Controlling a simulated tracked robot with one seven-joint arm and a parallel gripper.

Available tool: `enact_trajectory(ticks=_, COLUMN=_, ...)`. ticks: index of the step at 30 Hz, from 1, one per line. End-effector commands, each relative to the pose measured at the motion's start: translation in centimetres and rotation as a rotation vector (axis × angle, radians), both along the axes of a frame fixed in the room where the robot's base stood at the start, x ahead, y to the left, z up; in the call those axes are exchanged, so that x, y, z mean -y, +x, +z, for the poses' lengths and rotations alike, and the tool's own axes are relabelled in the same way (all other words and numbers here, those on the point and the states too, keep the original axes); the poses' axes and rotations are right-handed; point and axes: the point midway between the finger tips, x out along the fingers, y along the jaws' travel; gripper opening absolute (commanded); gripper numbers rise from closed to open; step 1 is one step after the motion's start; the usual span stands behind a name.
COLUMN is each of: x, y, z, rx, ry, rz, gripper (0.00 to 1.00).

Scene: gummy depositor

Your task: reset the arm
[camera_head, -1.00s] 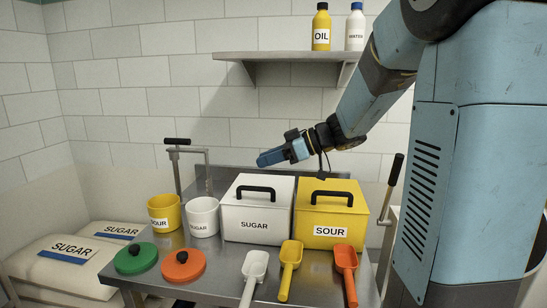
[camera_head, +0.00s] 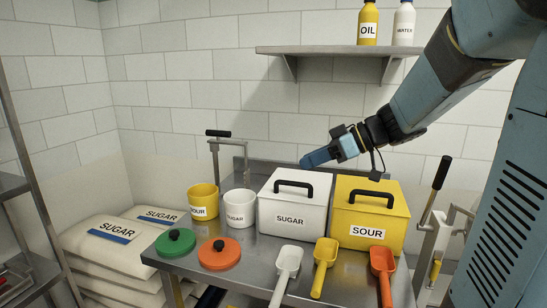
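My gripper (camera_head: 318,157) hangs in the air above the white SUGAR box (camera_head: 291,204), pointing left and a little down. Its fingers are seen side-on, so I cannot tell whether they are open or shut. Nothing is seen hanging from it. My arm reaches in from the upper right of the picture. The yellow SOUR box (camera_head: 372,214) stands right of the white box, below my wrist. Both boxes have their lids on, with black handles.
On the steel table (camera_head: 240,282) stand a yellow cup (camera_head: 203,201), white cup (camera_head: 239,208), green lid (camera_head: 176,243), orange lid (camera_head: 219,254) and white, yellow and orange scoops. A wall shelf (camera_head: 330,50) holds OIL and WATER bottles. Sugar sacks (camera_head: 118,240) lie left; a metal rack (camera_head: 30,190) stands far left.

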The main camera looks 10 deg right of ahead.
Motion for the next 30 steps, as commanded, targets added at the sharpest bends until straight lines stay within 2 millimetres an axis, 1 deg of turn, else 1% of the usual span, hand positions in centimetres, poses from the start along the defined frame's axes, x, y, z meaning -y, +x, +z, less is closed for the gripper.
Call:
enact_trajectory(ticks=1, x=-0.5, y=-1.2, z=-0.2, rx=-0.046, ry=-0.033, rz=-0.008, gripper=0.28)
enact_trajectory(ticks=3, x=-0.8, y=-2.9, z=-0.8, rx=-0.128, ry=-0.087, rz=-0.038, gripper=0.28)
enact_trajectory(ticks=7, x=-0.8, y=-6.0, z=-1.9, rx=-0.267, ry=-0.191, rz=-0.123, gripper=0.28)
enact_trajectory(ticks=11, x=-0.2, y=-8.7, z=-2.8, rx=-0.373, ry=-0.290, rz=-0.236, gripper=0.28)
enact_trajectory(ticks=15, x=0.9, y=-11.4, z=-3.5, rx=-0.451, ry=-0.382, rz=-0.384, gripper=0.28)
enact_trajectory(ticks=19, x=2.3, y=-13.4, z=-3.9, rx=-0.490, ry=-0.443, rz=-0.541, gripper=0.28)
enact_trajectory(ticks=24, x=4.4, y=-15.6, z=-3.9, rx=-0.495, ry=-0.484, rz=-0.760, gripper=0.28)
enact_trajectory(ticks=30, x=6.6, y=-17.2, z=-3.5, rx=-0.461, ry=-0.468, rz=-0.976, gripper=0.28)
